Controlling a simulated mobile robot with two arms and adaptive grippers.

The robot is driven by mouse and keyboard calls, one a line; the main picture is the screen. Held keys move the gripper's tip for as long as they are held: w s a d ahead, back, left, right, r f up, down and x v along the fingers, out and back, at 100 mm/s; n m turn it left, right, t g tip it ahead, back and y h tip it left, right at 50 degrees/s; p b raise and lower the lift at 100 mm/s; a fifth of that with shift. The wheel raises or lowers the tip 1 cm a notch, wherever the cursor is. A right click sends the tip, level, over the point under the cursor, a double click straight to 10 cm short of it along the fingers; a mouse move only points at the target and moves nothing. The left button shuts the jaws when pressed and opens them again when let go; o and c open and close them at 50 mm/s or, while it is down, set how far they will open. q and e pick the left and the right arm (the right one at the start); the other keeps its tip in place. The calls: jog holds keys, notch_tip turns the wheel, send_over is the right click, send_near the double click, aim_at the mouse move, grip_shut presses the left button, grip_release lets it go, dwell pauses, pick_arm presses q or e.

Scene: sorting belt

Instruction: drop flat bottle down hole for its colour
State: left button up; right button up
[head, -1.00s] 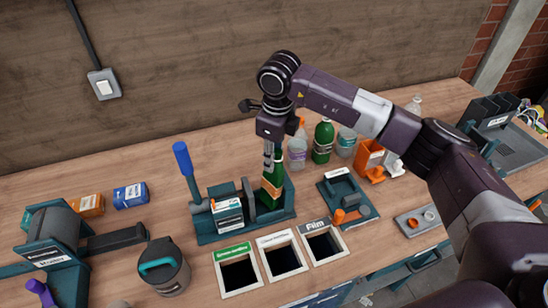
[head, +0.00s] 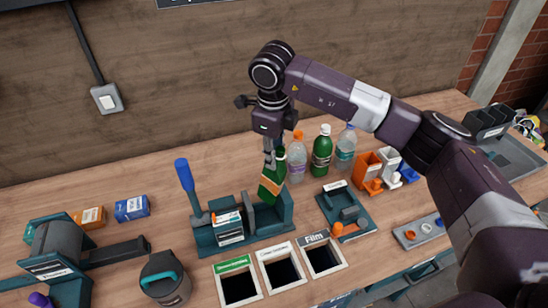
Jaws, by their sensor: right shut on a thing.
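My right gripper (head: 272,160) is shut on a green bottle (head: 271,187) with an orange label. It holds the bottle by its top, slightly tilted, at the teal press (head: 245,237); the bottle's lower end shows above the press's open bay. Three square holes are set in the bench front: one with a green label (head: 219,288), one with a white label (head: 263,274) and one with a grey label reading "Film" (head: 304,255). The small print on the first two labels is too blurred to read. My left gripper is out of view.
A clear bottle (head: 297,163), a green bottle (head: 321,155) and another clear bottle (head: 345,150) stand behind, right of the gripper. The press's blue-handled lever (head: 185,176) stands up at left. A teal fixture (head: 345,208) sits right of the press.

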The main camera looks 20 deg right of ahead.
jog(key=shift+r, duration=0.15)
grip_shut()
jog(key=shift+r+p, duration=1.3)
jog(key=shift+r, duration=1.45)
jog(key=shift+f, duration=0.1)
